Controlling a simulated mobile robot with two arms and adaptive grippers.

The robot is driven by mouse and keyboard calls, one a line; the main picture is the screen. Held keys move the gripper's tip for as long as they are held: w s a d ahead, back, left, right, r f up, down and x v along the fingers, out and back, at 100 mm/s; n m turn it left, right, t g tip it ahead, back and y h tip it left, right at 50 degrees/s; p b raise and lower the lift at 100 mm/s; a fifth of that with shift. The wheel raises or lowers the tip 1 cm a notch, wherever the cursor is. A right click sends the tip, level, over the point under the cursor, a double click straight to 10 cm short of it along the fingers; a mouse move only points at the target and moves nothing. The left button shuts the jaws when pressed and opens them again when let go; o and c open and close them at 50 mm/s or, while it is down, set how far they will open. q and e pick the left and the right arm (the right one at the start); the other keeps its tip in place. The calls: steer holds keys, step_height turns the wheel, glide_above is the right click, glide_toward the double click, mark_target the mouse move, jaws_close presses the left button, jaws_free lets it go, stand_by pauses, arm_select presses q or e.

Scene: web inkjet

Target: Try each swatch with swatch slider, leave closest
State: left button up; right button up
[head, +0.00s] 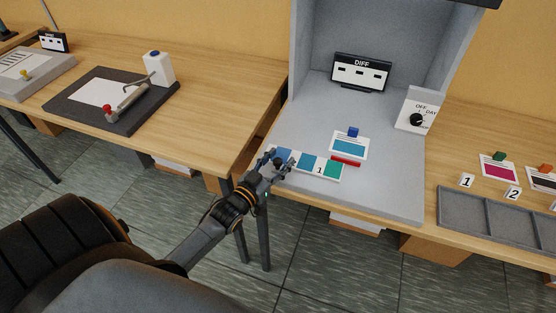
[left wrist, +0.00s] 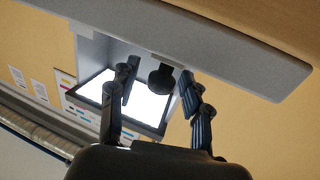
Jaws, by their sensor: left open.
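The swatch slider (head: 333,171), a pale strip with blue and green patches and a "1", lies on the grey booth floor near its front edge. Behind it lies a white card with a teal-blue swatch (head: 348,147) and a blue block on its back edge. A red bar (head: 346,161) lies between card and strip. My left gripper (head: 281,162) is at the strip's left end and covers part of it. In the left wrist view my left gripper's fingers (left wrist: 163,95) stand apart. A dark rounded knob (left wrist: 161,78) shows between them; contact cannot be told. My right gripper is out of view.
A DIFF display (head: 361,72) stands at the booth's back, with an OFF/DAY dial box (head: 417,109) at right. Farther right are numbered markers, cards with swatches (head: 497,168) and a grey divided tray (head: 470,205).

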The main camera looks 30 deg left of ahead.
mark_target(291, 174)
arm_select(q)
jaws_close()
steer(key=shift+w+d+f+p, duration=0.15)
steer(key=shift+w+d, duration=0.1)
steer(key=shift+d, duration=0.55)
steer(key=shift+w+d+r+p, duration=0.1)
steer(key=shift+w+d+p, duration=0.1)
steer(key=shift+d, duration=0.6)
steer(key=shift+w+d+f, duration=0.15)
steer(key=shift+d, duration=0.25)
steer(key=shift+c, duration=1.7)
jaws_free()
steer(key=o, duration=0.3)
steer(key=shift+o, duration=0.2)
steer(key=shift+s+r, duration=0.2)
steer(key=shift+s, duration=0.1)
steer(key=shift+w, duration=0.1)
steer(key=shift+a+f, duration=0.1)
